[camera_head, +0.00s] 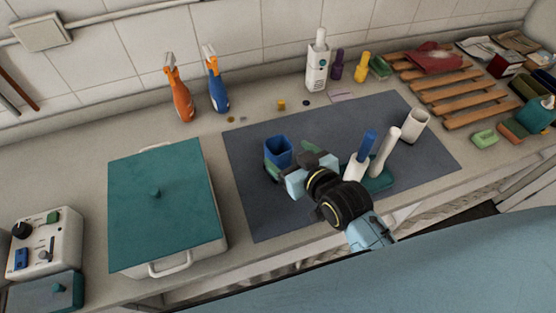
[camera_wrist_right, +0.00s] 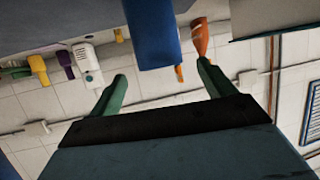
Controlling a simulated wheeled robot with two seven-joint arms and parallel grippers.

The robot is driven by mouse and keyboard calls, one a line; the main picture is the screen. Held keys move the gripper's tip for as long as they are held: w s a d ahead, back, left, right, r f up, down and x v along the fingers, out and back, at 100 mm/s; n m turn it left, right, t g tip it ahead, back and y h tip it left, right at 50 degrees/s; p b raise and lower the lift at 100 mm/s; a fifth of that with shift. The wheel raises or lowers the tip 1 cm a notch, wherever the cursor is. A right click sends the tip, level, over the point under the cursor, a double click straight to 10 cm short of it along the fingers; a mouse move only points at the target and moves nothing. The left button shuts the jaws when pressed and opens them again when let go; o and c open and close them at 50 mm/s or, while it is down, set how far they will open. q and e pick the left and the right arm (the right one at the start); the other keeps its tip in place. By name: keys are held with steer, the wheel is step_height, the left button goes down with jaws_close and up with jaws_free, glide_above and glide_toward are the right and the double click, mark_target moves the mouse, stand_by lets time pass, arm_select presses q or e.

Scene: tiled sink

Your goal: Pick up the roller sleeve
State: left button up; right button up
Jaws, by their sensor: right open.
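A short blue hollow piece (camera_head: 278,152), which looks like the roller sleeve, stands upright on the dark mat (camera_head: 250,205). In the right wrist view, which is upside down, a blue upright piece (camera_wrist_right: 152,32) shows ahead of the two green fingers. My right gripper (camera_head: 291,160) is open, with its fingers spread toward the near side of the blue piece. In the right wrist view the gripper (camera_wrist_right: 160,85) has nothing between its fingers. Whether a finger touches the piece cannot be told. My left gripper is not in view.
Right of my gripper stand a blue-topped piece (camera_head: 367,142), a white rod (camera_head: 385,152) and a white cup (camera_head: 413,125). A teal-lidded box (camera_head: 165,205) stands left. Spray bottles (camera_head: 179,92) and a wooden rack (camera_head: 450,90) are behind. The mat's left part is clear.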

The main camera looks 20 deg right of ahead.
mark_target(273, 143)
steer(key=x, duration=0.7)
steer(key=shift+w+a+f, duration=0.1)
steer(key=shift+f, duration=0.2)
steer(key=shift+w+f, duration=0.1)
steer(key=shift+w, duration=0.15)
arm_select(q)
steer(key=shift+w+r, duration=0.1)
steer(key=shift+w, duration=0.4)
arm_select(e)
steer(key=c, duration=1.5)
